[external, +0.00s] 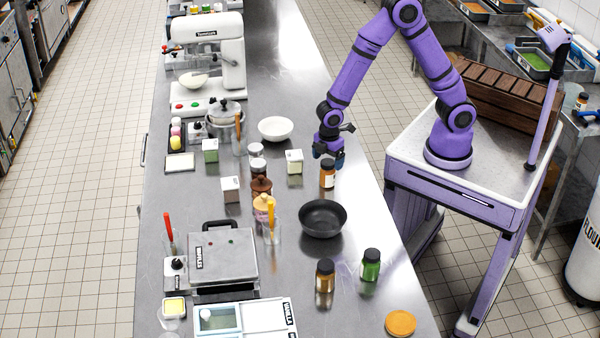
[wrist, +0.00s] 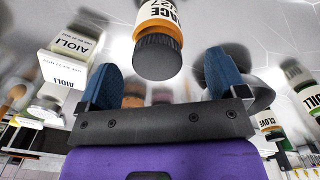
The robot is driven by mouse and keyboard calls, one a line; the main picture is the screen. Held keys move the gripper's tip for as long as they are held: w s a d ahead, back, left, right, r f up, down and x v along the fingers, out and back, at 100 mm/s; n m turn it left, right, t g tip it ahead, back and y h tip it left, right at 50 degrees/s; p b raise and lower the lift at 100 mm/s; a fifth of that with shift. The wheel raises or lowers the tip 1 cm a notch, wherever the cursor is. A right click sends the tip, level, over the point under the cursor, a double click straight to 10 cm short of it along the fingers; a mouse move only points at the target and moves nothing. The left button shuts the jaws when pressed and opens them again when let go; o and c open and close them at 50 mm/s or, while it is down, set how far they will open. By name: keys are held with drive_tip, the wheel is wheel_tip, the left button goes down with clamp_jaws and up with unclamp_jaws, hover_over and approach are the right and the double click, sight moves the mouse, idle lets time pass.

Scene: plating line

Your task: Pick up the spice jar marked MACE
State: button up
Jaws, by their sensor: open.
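The spice jar (wrist: 160,30) has a dark cap, orange contents and a white label on which "ACE" can be read, the first letter being cut off. It lies ahead of my gripper (wrist: 159,75) in the wrist view, its cap nearest and in line with the gap between the blue fingers. The fingers are apart and hold nothing. In the external view my gripper (external: 329,159) hangs just above and at a small orange jar (external: 327,178) with a white label. Its top is partly hidden by the fingers, and its label is too small to read there.
A black bowl (external: 322,219) stands in front of the jar. A white AIOLI box (external: 294,163) is close to its left. An amber jar (external: 325,275) and a green jar (external: 370,264) stand nearer. In the wrist view, a CLOVE jar (wrist: 268,122) is at right.

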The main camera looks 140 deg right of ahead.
sight(327, 173)
wheel_tip(327, 173, down, 5)
drive_tip(key=shift+s+d+r, duration=0.1)
drive_tip(key=shift+d, duration=0.05)
drive_tip(key=c, duration=1.2)
drive_tip(key=shift+o, duration=0.2)
